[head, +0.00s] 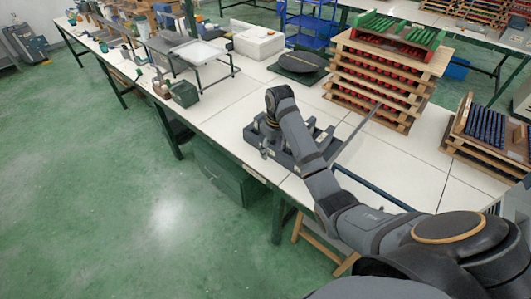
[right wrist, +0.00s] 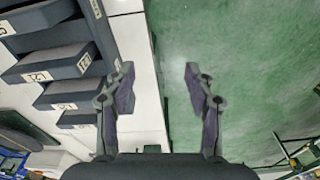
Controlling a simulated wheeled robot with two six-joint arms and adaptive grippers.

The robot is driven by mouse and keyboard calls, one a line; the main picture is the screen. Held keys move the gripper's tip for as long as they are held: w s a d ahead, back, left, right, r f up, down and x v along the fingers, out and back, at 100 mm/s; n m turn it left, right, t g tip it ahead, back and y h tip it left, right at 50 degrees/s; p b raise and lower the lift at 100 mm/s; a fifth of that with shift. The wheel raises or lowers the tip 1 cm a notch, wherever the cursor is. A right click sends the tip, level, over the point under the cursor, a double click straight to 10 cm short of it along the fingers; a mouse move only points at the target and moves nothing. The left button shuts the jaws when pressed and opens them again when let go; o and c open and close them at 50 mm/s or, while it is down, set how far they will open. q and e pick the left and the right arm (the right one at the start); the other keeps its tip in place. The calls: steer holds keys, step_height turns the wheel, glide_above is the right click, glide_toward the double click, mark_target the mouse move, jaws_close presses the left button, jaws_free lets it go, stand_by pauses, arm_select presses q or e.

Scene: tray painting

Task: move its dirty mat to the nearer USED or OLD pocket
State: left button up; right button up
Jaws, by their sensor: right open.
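My right gripper (head: 266,147) is at the near edge of the long table, beside a dark grey rack (head: 318,140). In the right wrist view my right gripper (right wrist: 160,88) is open, its fingers wide apart and empty, over the table edge and the green floor. Dark grey blocks or pockets (right wrist: 70,62) with small white labels lie left of the fingers; I cannot read USED or OLD on them. I cannot make out a dirty mat in either view. My arm hides part of the rack. My left gripper is not in view.
A stack of wooden trays (head: 378,82) with red items stands behind the rack. A dark round plate (head: 299,62) and a white box (head: 259,42) stand farther back. Another wooden rack (head: 492,135) is at the right. The white tabletop (head: 228,112) left of the rack is clear.

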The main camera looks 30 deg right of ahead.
steer(key=m, duration=0.2)
steer(key=w+a+m+b, duration=0.1)
steer(key=m, duration=0.2)
steer(key=m+b, duration=0.1)
steer(key=m, duration=0.2)
steer(key=shift+w+a+f+h, duration=0.25)
steer(key=shift+w+f+h, duration=0.1)
steer(key=shift+h, duration=0.05)
step_height(320, 180, up, 7)
steer(key=p, duration=0.8)
steer(key=shift+p, duration=0.35)
steer(key=shift+f, duration=0.15)
steer(key=s+d+f+n+b, duration=0.1)
steer(key=s+f+b, duration=0.35)
steer(key=f, duration=1.25)
steer(key=s+f+n+b, duration=0.1)
steer(key=s+f, duration=0.7)
steer(key=f, duration=1)
steer(key=s+f+n+b, duration=0.1)
steer(key=s+f, duration=0.6)
steer(key=s, duration=0.4)
steer(key=s+f+n+b, duration=0.1)
steer(key=s+f+b, duration=0.1)
steer(key=s+f, duration=0.6)
steer(key=s+f+n+b, duration=0.1)
steer(key=s+f, duration=0.6)
steer(key=s, duration=0.9)
steer(key=shift+s+d+f+n, duration=0.15)
steer(key=shift+d+f+n, duration=0.05)
steer(key=shift+f+n, duration=0.15)
